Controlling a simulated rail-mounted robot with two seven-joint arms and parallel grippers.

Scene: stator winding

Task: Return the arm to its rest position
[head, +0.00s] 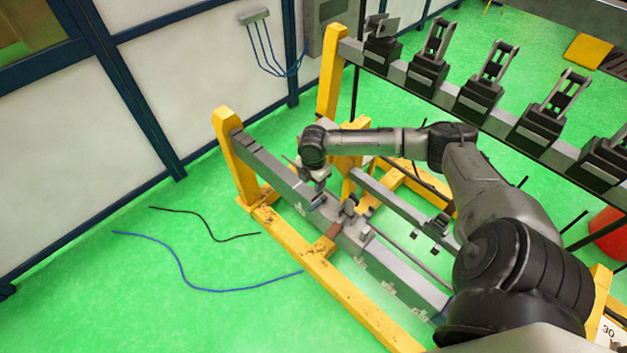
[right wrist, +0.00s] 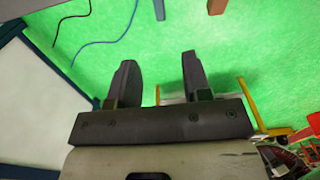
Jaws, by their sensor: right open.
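My right arm (head: 378,142) comes in from the lower right in the head view. It reaches left over the yellow and grey frame, bends at a dark joint, and its wrist points down. My right gripper (head: 317,199) hangs over or close beside the frame's grey beam; I cannot tell the exact gap. In the right wrist view the two dark fingers of this gripper (right wrist: 158,62) stand well apart. Only green floor shows between them, so it holds nothing. My left gripper is in neither view.
A grey beam (head: 270,165) on a yellow frame (head: 232,160) lies under the arm. A rear rack (head: 397,72) carries several black clamp-like units. A blue cable (head: 190,284) and a black cable (head: 207,222) lie on the green floor. White wall panels stand at left.

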